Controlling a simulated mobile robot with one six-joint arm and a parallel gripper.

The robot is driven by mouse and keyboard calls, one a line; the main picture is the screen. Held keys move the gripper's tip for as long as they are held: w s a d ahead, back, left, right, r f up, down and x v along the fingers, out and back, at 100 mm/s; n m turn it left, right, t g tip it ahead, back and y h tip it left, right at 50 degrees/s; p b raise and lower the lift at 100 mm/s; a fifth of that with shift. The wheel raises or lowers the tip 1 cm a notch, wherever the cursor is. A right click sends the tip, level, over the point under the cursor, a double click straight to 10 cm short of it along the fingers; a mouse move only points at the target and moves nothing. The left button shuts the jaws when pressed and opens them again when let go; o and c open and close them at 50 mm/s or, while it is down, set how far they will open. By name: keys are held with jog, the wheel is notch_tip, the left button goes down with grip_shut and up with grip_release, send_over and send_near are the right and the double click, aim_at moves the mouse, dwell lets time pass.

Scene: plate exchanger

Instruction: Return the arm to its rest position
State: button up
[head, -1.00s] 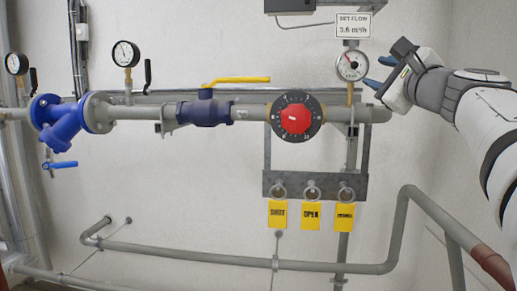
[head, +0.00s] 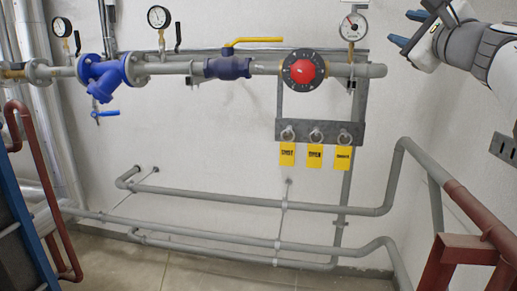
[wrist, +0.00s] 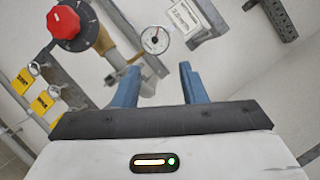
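My gripper (head: 402,28) is at the upper right of the head view, in front of the wall and to the right of the round flow gauge (head: 353,27). In the wrist view its two blue fingers (wrist: 159,88) stand apart with nothing between them. The gauge also shows beyond the fingers in the wrist view (wrist: 155,39). My white arm comes in from the right edge of the head view.
A red dial valve (head: 304,70) and a yellow-handled valve (head: 229,67) sit on the grey pipe. Yellow tags (head: 314,156) hang from a bracket (head: 320,131). Low pipes (head: 260,206) run along the wall. A red frame (head: 462,250) stands at lower right. The floor (head: 160,270) shows below.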

jog(key=s+a+f+n+g+y+p, duration=0.1)
jog(key=s+a+f+n+g+p, duration=0.15)
jog(key=a+f+n+g, duration=0.6)
jog(key=s+a+f+n+g+y+p, duration=0.1)
jog(key=a+f+n+g+p, duration=0.2)
jog(key=f, duration=1.1)
jog(key=s+a+f+n+g+h+p, duration=0.2)
jog(key=s+f+n+g+h+p, duration=0.2)
jog(key=s+f+n, duration=0.7)
jog(key=s+f+g+p, duration=0.2)
jog(key=s+f, duration=0.3)
jog(key=s, duration=0.1)
jog(key=shift+s+f+h, duration=0.15)
jog(key=shift+f+h, duration=0.15)
jog(key=shift+h, duration=0.1)
jog(key=shift+n, duration=0.25)
jog(key=shift+c, duration=0.2)
